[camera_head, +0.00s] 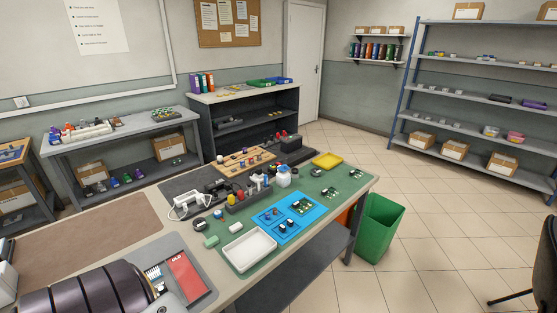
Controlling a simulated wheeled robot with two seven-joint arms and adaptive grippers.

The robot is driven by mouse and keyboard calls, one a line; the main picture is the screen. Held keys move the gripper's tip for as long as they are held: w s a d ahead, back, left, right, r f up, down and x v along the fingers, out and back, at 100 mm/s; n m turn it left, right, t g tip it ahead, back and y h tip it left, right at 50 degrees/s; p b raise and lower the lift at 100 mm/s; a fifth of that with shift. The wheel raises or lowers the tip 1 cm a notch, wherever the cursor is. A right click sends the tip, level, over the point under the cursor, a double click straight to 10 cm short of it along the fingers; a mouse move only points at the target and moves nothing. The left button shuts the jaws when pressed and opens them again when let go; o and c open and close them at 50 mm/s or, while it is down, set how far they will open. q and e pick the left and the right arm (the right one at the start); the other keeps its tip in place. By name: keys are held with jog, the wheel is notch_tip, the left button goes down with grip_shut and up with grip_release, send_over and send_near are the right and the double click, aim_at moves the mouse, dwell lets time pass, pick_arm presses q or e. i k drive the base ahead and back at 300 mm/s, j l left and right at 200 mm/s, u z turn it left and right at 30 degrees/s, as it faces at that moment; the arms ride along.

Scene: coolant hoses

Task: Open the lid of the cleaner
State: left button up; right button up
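Neither of my grippers shows in the head view. No thing is plainly marked as the cleaner. A small white bottle (284,181) with a bluish top stands upright at the back middle of the green mat and may be it. Its top appears to be on, but it is too small to be sure. A large dark ribbed rounded object (85,292) fills the bottom left corner, cut off by the frame edge. I cannot tell what it is.
A white tray (232,262), a blue mat (268,229) with small parts, a white power strip (191,203) and a yellow tray (327,156) lie on the bench. A green bin (377,232) stands right. The brown mat (85,235) is clear.

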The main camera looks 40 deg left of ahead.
aim_at(283, 168)
jog(key=i+l+u, duration=0.1)
jog(key=i+u, duration=0.35)
jog(key=i+l+u, duration=0.2)
jog(key=u, duration=0.2)
jog(key=i+l+u, duration=0.25)
jog(key=u, duration=0.2)
jog(key=i+l+u, duration=0.2)
jog(key=l+u, duration=0.25)
jog(key=i+l+u, duration=0.2)
jog(key=l, duration=0.2)
jog(key=l+u, duration=0.2)
jog(key=l, duration=0.15)
